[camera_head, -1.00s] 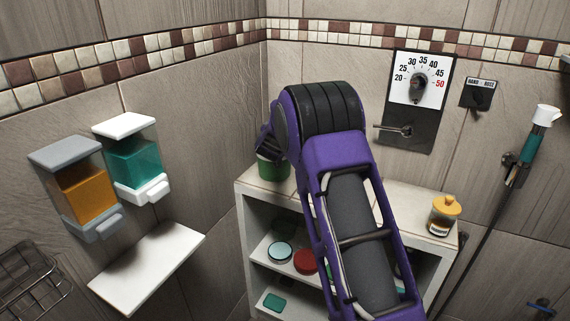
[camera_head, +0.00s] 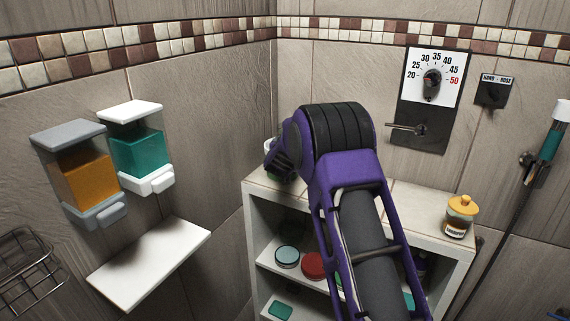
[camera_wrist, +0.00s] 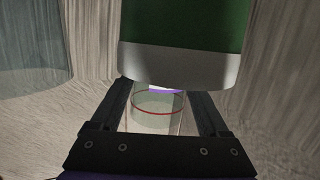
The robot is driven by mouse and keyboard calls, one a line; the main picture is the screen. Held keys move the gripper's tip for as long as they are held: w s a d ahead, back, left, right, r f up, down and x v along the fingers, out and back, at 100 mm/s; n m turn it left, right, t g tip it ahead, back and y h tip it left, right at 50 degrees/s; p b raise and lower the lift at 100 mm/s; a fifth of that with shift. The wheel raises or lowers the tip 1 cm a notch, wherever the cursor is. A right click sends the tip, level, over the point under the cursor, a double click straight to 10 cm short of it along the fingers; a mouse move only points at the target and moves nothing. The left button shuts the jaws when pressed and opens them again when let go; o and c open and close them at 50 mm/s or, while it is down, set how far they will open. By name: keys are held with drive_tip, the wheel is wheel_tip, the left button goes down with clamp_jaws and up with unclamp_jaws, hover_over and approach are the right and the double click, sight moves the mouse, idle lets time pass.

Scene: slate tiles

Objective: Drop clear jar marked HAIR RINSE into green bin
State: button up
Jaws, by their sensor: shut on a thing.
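My gripper (camera_wrist: 162,100) is shut on a clear jar (camera_wrist: 157,104) with a thin red ring, seen between the two dark fingers in the wrist view. No HAIR RINSE marking is readable on it. A dark green form with a pale band, which looks like the green bin (camera_wrist: 185,27), fills the top of the wrist view, close beyond the fingertips. In the head view, my wrist and gripper are at the back left of the white shelf unit's top and mostly hide the bin. The jar cannot be made out there.
Round tins, one red (camera_head: 312,265), stand on a lower shelf. Orange (camera_head: 86,182) and teal (camera_head: 141,152) dispensers hang on the left wall above a white ledge (camera_head: 150,262).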

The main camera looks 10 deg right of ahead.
drive_tip(key=shift+r, duration=0.1)
drive_tip(key=o, duration=1.4)
drive_tip(key=v, duration=1.7)
drive_tip(key=shift+s, duration=0.2)
drive_tip(key=shift+a+r, duration=0.1)
